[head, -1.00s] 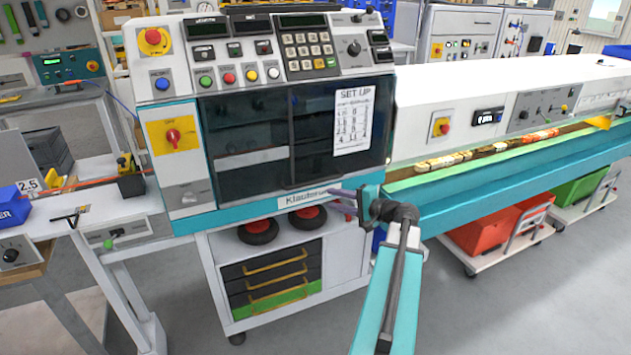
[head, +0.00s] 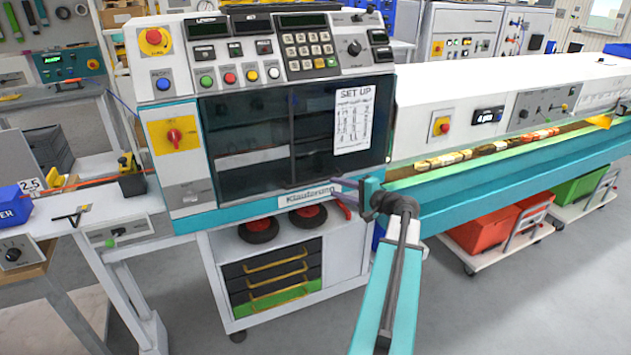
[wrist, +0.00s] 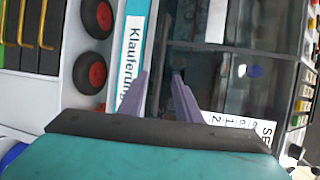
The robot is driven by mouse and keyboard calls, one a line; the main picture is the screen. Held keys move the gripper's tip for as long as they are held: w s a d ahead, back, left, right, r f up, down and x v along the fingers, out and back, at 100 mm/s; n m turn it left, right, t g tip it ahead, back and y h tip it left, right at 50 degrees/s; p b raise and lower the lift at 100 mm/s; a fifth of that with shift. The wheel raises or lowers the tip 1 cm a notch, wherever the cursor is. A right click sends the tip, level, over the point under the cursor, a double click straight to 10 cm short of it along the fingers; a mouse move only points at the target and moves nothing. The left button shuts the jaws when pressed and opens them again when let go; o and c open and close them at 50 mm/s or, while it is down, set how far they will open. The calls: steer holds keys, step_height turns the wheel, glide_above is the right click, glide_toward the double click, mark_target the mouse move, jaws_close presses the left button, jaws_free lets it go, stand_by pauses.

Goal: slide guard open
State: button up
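The guard is a dark see-through window (head: 240,115) on the front of the white and teal machine, and its panels look closed across the opening. A dark upright bar (head: 292,135) runs down its middle. The bar also shows in the wrist view (wrist: 235,53), lying sideways beyond my fingers. My gripper (head: 338,184) is in front of the lower right part of the guard, near the name plate. In the wrist view its two purple fingers (wrist: 161,78) are apart with nothing between them. I cannot tell how far the fingertips are from the glass.
A set-up sheet (head: 353,118) hangs on the guard's right part, above my gripper. The name plate (head: 308,195) is on the teal rail below. A drawer cabinet with red-hubbed reels (head: 308,217) stands underneath. A long teal rail (head: 500,200) extends right. Grey floor is open in front.

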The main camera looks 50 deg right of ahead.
mark_target(317, 182)
steer(key=w+p, duration=0.1)
steer(key=w, duration=0.2)
steer(key=w+f, duration=0.1)
steer(key=w, duration=0.3)
steer(key=w+f+p, duration=0.1)
steer(key=w, duration=0.2)
steer(key=shift+w+a+p, duration=0.1)
steer(key=shift+w+p, duration=0.2)
steer(key=shift+w, duration=0.1)
jaws_close()
